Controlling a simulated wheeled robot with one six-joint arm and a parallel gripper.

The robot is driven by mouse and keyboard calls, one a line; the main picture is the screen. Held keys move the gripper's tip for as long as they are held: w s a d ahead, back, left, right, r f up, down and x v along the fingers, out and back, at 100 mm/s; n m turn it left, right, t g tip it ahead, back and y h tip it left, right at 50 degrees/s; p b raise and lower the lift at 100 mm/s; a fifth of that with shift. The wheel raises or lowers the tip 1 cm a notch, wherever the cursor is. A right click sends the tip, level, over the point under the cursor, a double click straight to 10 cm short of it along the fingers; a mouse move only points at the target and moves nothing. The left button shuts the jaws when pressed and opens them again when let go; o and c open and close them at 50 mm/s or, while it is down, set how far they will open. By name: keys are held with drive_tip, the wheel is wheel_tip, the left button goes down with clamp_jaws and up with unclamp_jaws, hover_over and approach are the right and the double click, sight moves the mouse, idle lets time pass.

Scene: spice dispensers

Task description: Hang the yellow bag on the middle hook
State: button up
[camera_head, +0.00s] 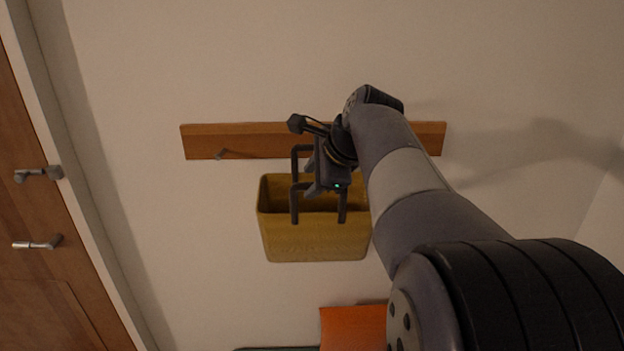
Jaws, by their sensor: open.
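The yellow bag (310,243) is upright, with its open top facing up, in front of the wall and just below the wooden hook board (270,140). Its dark handles (295,205) rise from the rim to the height of the board. My gripper (309,178) is open at the handles, above the bag's opening. I cannot tell whether its fingers touch a handle. The middle hook is not clearly visible behind the gripper and handles, so I cannot tell whether a handle is over it.
The left hook (221,154) on the board is bare. My arm covers part of the board's right side. An orange object (353,327) and a green edge (275,349) show below the bag. A wooden door or cabinet front (40,290) with metal handles stands at the left.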

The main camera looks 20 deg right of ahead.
drive_tip(key=v, duration=1)
drive_tip(key=shift+a, duration=0.1)
drive_tip(key=x, duration=1)
drive_tip(key=shift+w, duration=0.2)
drive_tip(key=shift+s+a+r, duration=0.25)
drive_tip(key=shift+s+r, duration=0.35)
